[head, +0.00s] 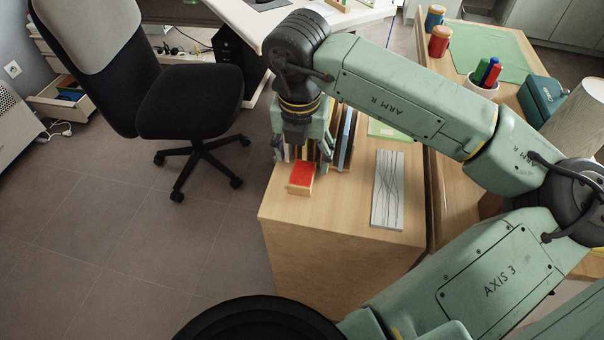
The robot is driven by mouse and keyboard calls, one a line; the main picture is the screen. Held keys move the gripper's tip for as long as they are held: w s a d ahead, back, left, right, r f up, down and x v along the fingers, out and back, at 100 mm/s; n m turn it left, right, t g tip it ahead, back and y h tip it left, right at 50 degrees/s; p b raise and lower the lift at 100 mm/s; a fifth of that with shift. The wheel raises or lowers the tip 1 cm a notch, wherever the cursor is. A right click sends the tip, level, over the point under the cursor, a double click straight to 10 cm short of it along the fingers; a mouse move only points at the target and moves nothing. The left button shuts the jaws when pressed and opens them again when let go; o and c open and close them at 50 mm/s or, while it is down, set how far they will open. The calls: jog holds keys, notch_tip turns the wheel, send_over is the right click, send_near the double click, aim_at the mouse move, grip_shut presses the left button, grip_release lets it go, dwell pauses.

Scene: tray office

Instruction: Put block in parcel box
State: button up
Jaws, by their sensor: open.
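A small wooden block with a red top (301,176) sits near the front left edge of the light wooden cabinet top (345,215). My gripper (302,160) points down just above and behind the block in the head view. Its fingers are apart, one to each side, and I see nothing held. I cannot tell whether the fingertips reach down beside the block or stay behind it. I cannot make out a parcel box for certain in this view.
A flat grey panel with dark lines (388,190) lies right of the block. A desk with a pen cup (482,88) is at right, a black chair (190,100) at left.

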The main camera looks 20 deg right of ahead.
aim_at(303, 173)
notch_tip(303, 173, down, 5)
jog(key=shift+f+p, duration=0.1)
jog(key=shift+p, duration=0.75)
jog(key=shift+c, duration=0.2)
jog(key=c, duration=1.3)
